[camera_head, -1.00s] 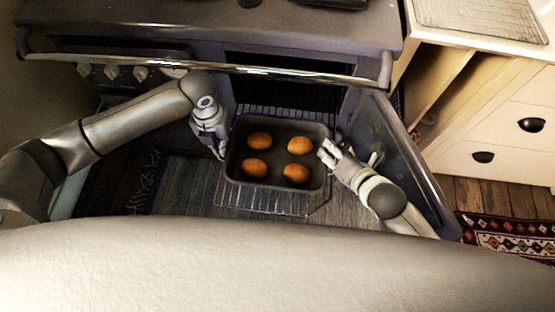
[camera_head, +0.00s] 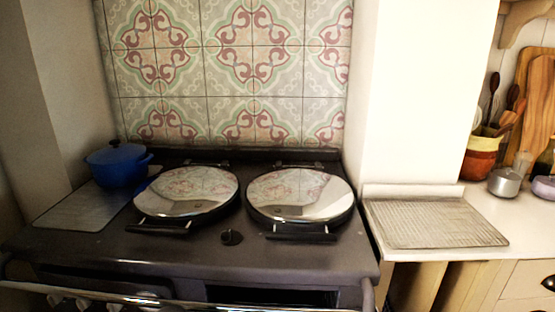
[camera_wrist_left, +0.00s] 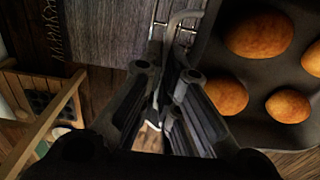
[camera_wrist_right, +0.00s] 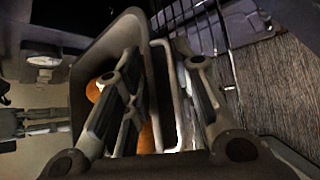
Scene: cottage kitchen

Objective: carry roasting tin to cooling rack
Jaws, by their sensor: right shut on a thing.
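The roasting tin, dark grey with several round golden-brown items in it, shows in the left wrist view (camera_wrist_left: 240,95) and the right wrist view (camera_wrist_right: 88,70). My right gripper (camera_wrist_right: 162,60) is shut on the tin's wire handle (camera_wrist_right: 160,42). My left gripper (camera_wrist_left: 168,72) has its fingers close together at the other handle (camera_wrist_left: 185,18); whether they grip it is unclear. The cooling rack (camera_head: 435,222), a flat wire grid, lies on the counter right of the stove in the head view. The tin and both grippers are outside the head view.
The stove top has two shiny round lids (camera_head: 187,192) (camera_head: 300,195) and a blue pot (camera_head: 118,165) at the left. A utensil pot (camera_head: 480,155) and small saucepan (camera_head: 504,182) stand behind the rack's right side. The rack looks empty. A chrome rail (camera_head: 180,301) runs along the stove front.

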